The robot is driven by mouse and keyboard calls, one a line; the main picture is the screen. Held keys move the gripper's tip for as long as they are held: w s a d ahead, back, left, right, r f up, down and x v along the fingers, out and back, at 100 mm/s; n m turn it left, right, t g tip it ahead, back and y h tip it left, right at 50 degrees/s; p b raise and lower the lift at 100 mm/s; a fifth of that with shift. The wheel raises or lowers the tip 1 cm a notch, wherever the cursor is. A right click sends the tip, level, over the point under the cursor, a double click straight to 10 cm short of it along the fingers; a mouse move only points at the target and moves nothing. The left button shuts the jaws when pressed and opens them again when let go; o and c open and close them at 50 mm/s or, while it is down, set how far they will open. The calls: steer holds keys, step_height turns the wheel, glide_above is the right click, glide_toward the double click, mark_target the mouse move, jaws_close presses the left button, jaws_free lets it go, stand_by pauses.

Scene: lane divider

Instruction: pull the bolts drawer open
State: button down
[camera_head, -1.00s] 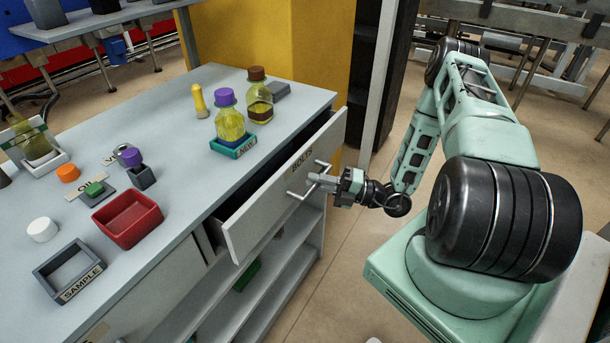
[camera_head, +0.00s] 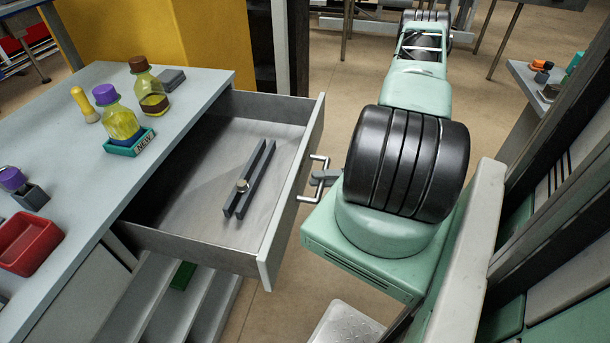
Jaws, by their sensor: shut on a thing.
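The bolts drawer (camera_head: 195,246) stands well out from the workbench (camera_head: 55,128), and its inside shows. A dark grey two-bar rack (camera_head: 262,178) with a small round metal piece (camera_head: 242,186) on it lies on the drawer floor. The drawer front is seen from above, so its label is out of sight. My gripper (camera_head: 322,177) is at the metal handle (camera_head: 313,191) on the drawer front and is shut on it. My arm's large black joint and green links hide most of the wrist.
On the bench top stand two yellow bottles (camera_head: 153,99), one in a green NEW tray (camera_head: 130,143), a yellow peg (camera_head: 84,104) and a red bin (camera_head: 27,243). Another table (camera_head: 530,85) stands at right. Some floor is clear beyond the drawer.

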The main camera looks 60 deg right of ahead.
steer(key=shift+s+d, duration=0.2)
steer(key=shift+s, duration=0.3)
steer(key=shift+s+d, duration=0.15)
steer(key=shift+s, duration=0.3)
steer(key=c, duration=1.4)
jaws_free()
steer(key=b+v, duration=0.4)
steer(key=v, duration=1.3)
steer(key=shift+f+b, duration=0.15)
steer(key=shift+b, duration=0.15)
steer(key=shift+s+d, duration=0.1)
steer(key=shift+d, duration=0.05)
